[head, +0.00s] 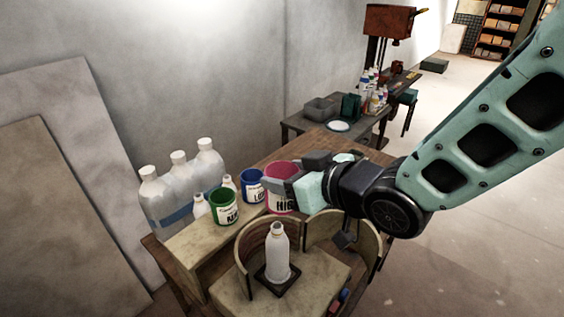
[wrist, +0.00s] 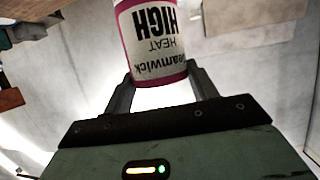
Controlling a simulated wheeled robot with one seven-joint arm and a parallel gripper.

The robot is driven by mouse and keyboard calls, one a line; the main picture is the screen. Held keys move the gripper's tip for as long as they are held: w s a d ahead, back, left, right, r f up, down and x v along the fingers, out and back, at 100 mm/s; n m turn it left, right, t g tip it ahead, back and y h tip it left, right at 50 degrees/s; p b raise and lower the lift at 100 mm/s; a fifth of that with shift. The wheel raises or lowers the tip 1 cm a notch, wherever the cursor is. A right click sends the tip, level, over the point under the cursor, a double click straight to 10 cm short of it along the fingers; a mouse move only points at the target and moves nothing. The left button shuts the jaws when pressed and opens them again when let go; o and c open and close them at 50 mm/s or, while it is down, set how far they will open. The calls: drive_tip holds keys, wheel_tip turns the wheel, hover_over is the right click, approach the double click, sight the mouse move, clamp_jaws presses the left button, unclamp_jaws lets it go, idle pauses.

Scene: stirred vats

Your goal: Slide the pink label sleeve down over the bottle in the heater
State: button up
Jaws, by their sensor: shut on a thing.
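The pink label sleeve (head: 281,203) is at the right end of a row of sleeves in the head view. In the wrist view the sleeve (wrist: 155,42) reads "HIGH HEAT" and sits between both fingers. My gripper (head: 290,187) is shut on it; it also shows in the wrist view (wrist: 162,88). I cannot tell whether the sleeve touches the shelf below. The white bottle (head: 277,256) stands upright and bare on a dark square plate in the heater (head: 246,256), which has curved, open walls. The bottle is nearer the camera than the sleeve, and apart from it.
A green sleeve (head: 224,208) and a blue sleeve (head: 252,187) stand left of the pink one. Large white jugs (head: 180,185) stand behind at left. Red and blue controls (head: 341,300) are on the heater's front. A side table (head: 300,124) with containers stands farther back.

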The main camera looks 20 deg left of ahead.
drive_tip(key=shift+s+a+r, duration=0.3)
drive_tip(key=shift+s+a, duration=0.05)
drive_tip(key=shift+s, duration=0.1)
drive_tip(key=shift+s+a+f, duration=0.1)
drive_tip(key=shift+s, duration=0.05)
drive_tip(key=shift+f, duration=0.2)
drive_tip(key=b, duration=0.3)
hover_over(286, 257)
drive_tip(key=a, duration=0.1)
drive_tip(key=shift+w+f, duration=0.15)
drive_tip(key=shift+f, duration=0.95)
drive_tip(key=shift+w+f, duration=0.1)
drive_tip(key=shift+f, duration=0.95)
drive_tip(key=shift+b, duration=0.4)
drive_tip(key=shift+f, duration=0.1)
drive_tip(key=shift+f+b, duration=8.8)
drive_tip(key=shift+f, duration=0.2)
